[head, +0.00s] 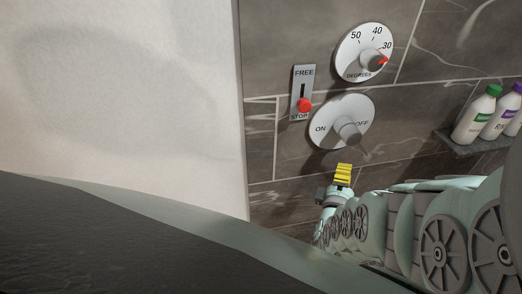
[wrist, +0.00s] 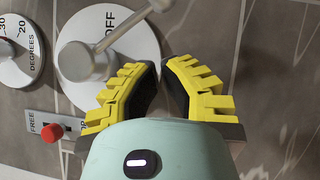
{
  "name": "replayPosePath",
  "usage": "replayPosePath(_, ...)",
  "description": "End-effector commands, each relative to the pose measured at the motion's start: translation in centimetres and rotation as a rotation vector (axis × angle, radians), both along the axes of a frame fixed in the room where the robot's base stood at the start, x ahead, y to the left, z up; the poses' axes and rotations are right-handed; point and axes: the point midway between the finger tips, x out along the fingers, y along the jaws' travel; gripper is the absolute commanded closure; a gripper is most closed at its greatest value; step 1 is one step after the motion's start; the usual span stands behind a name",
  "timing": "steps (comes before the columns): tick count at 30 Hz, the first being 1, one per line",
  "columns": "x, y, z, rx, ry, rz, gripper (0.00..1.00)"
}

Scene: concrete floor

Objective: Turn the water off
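The round white ON/OFF dial (head: 326,122) is on the tiled wall, with ON at its left and OFF at its right. Its grey lever (head: 350,133) points down and right, below the OFF mark. The wrist view shows this dial (wrist: 123,68) turned sideways, with the lever (wrist: 122,36) running from the hub toward the top. My yellow-fingered gripper (head: 343,172) is just below the dial in the head view. In the wrist view my gripper (wrist: 161,68) has its fingertips apart, with nothing between them. I cannot tell whether a finger touches the dial.
A temperature dial (head: 352,48) with a red pointer sits above. A FREE/STOP plate (head: 303,82) with a red knob (head: 304,105) at STOP is to the left. A shelf (head: 472,143) at the right holds bottles (head: 474,117). A pale wall (head: 120,110) stands at the left.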

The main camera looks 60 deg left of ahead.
Motion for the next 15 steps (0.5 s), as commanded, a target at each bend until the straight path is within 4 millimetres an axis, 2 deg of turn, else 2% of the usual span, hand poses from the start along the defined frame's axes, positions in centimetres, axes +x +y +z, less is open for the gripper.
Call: replayPosePath(15,-4.4,-2.8,-0.8,-0.004,0.004,0.002,1.0)
